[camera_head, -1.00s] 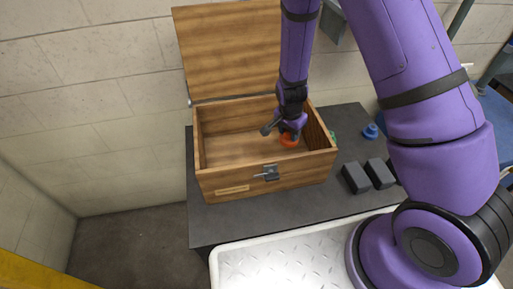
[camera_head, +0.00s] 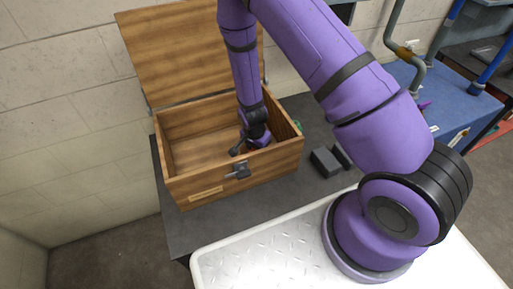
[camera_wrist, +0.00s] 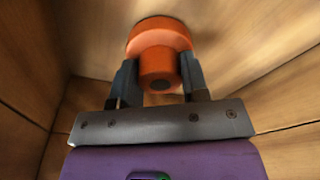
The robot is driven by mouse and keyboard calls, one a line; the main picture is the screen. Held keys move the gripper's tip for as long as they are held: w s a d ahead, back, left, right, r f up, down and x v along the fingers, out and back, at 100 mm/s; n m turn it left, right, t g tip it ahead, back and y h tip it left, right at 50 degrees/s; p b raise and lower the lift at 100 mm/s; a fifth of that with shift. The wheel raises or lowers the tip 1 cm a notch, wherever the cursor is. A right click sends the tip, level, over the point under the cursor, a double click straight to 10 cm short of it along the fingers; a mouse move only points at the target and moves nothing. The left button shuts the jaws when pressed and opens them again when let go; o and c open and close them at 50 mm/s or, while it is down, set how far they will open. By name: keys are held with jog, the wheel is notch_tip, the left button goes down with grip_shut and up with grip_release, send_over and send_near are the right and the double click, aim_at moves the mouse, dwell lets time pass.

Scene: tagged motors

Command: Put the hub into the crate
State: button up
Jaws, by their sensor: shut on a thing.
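The hub is an orange flanged round part (camera_wrist: 159,45) between the two fingers of my gripper (camera_wrist: 158,78) in the wrist view. My gripper is shut on the hub's narrower end. The crate is an open wooden box (camera_head: 240,172) with its lid raised at the back. In the head view my gripper (camera_head: 248,148) is down inside the crate, near its right side. The hub is hidden in the head view by the gripper and the front wall. In the wrist view, wooden walls surround the hub; whether it touches the floor I cannot tell.
The crate stands on a dark table (camera_head: 210,222). Grey blocks (camera_head: 326,162) lie to its right. The raised lid (camera_head: 185,55) leans behind it. A blue workbench (camera_head: 450,108) stands at the far right.

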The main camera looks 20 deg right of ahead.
jog(key=shift+f, duration=0.25)
jog(key=o, duration=1.2)
jog(key=shift+f, duration=0.1)
notch_tip(320, 180, up, 12)
jog(key=a, duration=0.1)
notch_tip(320, 180, up, 16)
jog(key=n+t+y, duration=0.1)
jog(key=n, duration=0.2)
send_over(254, 149)
jog(key=d, duration=0.1)
jog(key=s+d+r+n+y, duration=0.15)
jog(key=s+r, duration=0.35)
jog(key=r, duration=0.5)
jog(key=s+d+r+n+t, duration=0.1)
jog(key=s+d+r+n, duration=0.1)
jog(key=s+r, duration=0.5)
jog(key=s+d+r+n+t+h, duration=0.1)
jog(key=s+d+r+n+t, duration=0.1)
jog(key=s+r, duration=0.6)
jog(key=s+d+n, duration=0.1)
jog(key=s+n, duration=0.1)
jog(key=s, duration=0.1)
jog(key=shift+s+d+r+n, duration=0.2)
jog(key=shift+r+n, duration=0.05)
jog(key=shift+n, duration=0.1)
